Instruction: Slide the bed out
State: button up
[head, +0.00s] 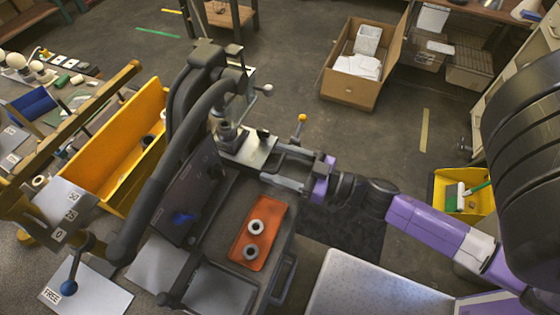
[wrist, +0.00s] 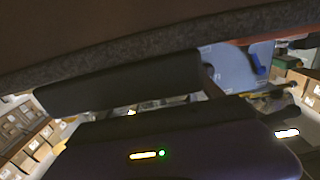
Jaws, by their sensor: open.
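The task's bed is hard to pick out. The likeliest part is a flat silver plate (head: 247,149) under the column of the dark machine (head: 205,85) in the head view. A lever with a yellow knob (head: 302,118) stands beside it. My gripper (head: 272,167) reaches in from the right, its two grey fingers apart and pointing left at the plate's near right side. I cannot tell if they touch it. In the wrist view a dark bar (wrist: 120,82) crosses the upper middle, under a large, close, brownish surface (wrist: 130,35); I cannot identify either.
An orange tray (head: 264,222) with two grey rings lies on the dark cart top, left of my arm. A dark handle (head: 285,278) is on the cart's side. A yellow bin (head: 120,150) stands left. A cardboard box (head: 350,88) stands on open floor behind.

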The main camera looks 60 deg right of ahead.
jog(key=shift+c, duration=0.2)
grip_shut()
jog(key=s+p, duration=0.2)
jog(key=s, duration=1.4)
jog(key=shift+s+d, duration=0.15)
jog(key=shift+s, duration=0.1)
jog(key=shift+o, duration=0.2)
grip_release()
jog(key=shift+s+d, duration=0.1)
jog(key=shift+s, duration=0.05)
